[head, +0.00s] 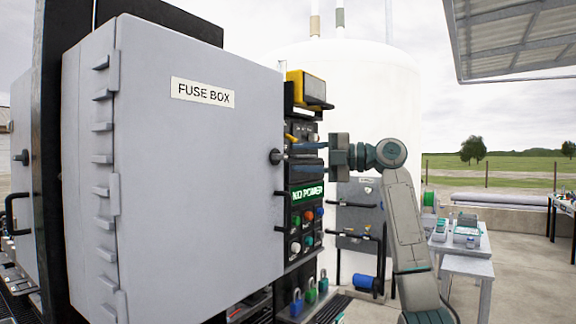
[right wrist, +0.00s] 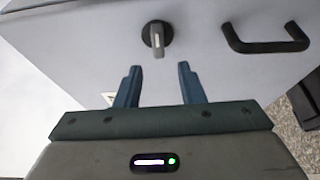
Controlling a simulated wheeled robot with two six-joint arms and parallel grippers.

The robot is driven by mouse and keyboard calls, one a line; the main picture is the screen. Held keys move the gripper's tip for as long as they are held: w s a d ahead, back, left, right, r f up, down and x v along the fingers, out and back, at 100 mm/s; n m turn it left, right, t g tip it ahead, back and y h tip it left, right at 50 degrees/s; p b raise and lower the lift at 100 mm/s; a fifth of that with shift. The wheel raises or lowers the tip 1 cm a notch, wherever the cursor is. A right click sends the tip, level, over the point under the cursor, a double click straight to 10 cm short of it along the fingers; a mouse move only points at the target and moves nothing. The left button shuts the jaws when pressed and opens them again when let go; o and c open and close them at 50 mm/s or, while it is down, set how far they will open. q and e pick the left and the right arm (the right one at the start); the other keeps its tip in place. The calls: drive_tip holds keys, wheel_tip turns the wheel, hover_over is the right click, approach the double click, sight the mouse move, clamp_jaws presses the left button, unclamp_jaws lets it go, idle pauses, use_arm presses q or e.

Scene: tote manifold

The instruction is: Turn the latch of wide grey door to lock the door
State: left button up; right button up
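The wide grey door (head: 190,150) labelled FUSE BOX fills the left half of the head view and looks closed. Its latch (head: 276,156) is a dark round knob at the door's right edge. In the right wrist view the latch (right wrist: 157,38) shows a dark round base with a grey lever. My right gripper (head: 300,157) is to the right of the latch, fingers pointing at it. In the right wrist view its two blue fingers (right wrist: 160,84) are apart and empty, with the latch just beyond the tips. My left gripper is not in view.
A black handle (head: 280,210) is below the latch; it also shows in the right wrist view (right wrist: 265,38). A control panel with a NO POWER sign (head: 307,193) and coloured buttons stands right behind the door edge. Tables (head: 465,262) stand farther right.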

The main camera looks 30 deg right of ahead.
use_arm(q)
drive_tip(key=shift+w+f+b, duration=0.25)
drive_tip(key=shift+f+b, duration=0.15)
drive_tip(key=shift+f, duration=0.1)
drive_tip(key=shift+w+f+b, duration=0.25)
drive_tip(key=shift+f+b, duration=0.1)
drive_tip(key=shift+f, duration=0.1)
use_arm(e)
drive_tip(key=v, duration=0.6)
drive_tip(key=shift+d+r, duration=0.1)
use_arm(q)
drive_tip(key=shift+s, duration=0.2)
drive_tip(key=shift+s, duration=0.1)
